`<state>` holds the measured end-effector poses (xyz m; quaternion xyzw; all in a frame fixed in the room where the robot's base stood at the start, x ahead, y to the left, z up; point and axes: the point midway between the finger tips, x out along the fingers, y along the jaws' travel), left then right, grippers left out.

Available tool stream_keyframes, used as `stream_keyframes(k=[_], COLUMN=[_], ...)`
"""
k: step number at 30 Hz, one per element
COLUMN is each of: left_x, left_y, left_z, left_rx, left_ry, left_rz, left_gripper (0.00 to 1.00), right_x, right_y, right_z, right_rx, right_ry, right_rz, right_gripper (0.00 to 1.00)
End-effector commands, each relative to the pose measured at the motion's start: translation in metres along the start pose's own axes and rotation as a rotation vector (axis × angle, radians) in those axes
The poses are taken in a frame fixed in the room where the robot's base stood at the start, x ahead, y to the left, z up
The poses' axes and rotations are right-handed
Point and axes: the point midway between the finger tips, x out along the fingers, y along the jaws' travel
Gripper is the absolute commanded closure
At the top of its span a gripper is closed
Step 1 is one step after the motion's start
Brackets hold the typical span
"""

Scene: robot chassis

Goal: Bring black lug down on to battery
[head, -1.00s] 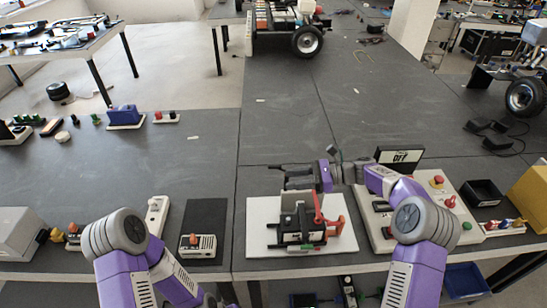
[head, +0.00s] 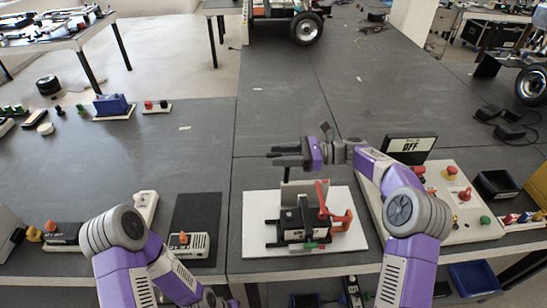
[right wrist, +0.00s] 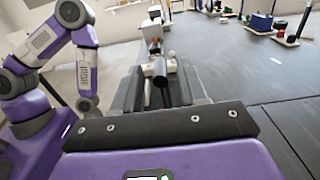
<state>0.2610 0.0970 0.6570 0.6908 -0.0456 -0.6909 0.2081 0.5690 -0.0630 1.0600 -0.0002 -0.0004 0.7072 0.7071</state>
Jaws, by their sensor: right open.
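The battery (head: 298,222) is a dark block on a white board (head: 348,243) at the front middle of the table. An upright grey plate stands at its back. A red lug or lever (head: 324,200) rises at its right side. Black bars stick out at its left, but I cannot tell which part is the black lug. My right gripper (head: 277,156) is open, behind and above the battery, with its fingers pointing left. In the right wrist view the open fingers (right wrist: 163,92) show a black cylinder (right wrist: 160,70) between or beyond them. My left gripper is out of view.
A panel with coloured buttons (head: 470,222) and an OFF display (head: 408,149) stand right of the board. A black plate with a small white device (head: 189,244) lies to the left. The table behind is largely clear.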

Motion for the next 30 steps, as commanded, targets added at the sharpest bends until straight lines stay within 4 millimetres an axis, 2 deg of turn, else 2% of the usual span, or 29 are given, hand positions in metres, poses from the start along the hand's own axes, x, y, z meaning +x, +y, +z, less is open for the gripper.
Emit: stream_keyframes(k=[3,6,15,23,24,30], left_x=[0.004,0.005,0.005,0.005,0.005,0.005], left_y=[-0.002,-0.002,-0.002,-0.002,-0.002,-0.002], left_z=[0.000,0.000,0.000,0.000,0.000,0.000], left_rx=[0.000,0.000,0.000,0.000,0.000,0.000], left_ry=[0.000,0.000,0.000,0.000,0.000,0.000], left_rz=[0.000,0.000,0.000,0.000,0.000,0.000], left_gripper=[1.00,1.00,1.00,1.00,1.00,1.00], right_x=[0.015,0.021,0.024,0.024,0.024,0.024], right_y=[0.000,0.000,0.000,0.000,0.000,0.000], right_z=[-0.001,-0.001,0.000,0.000,0.000,-0.001], right_rx=[0.000,0.000,0.000,0.001,0.001,0.001], right_ry=[0.001,0.001,0.001,0.001,0.001,0.001], right_rz=[0.002,0.001,0.000,0.000,0.000,0.000], right_gripper=[0.58,0.58,0.58,0.98,1.00,1.00])
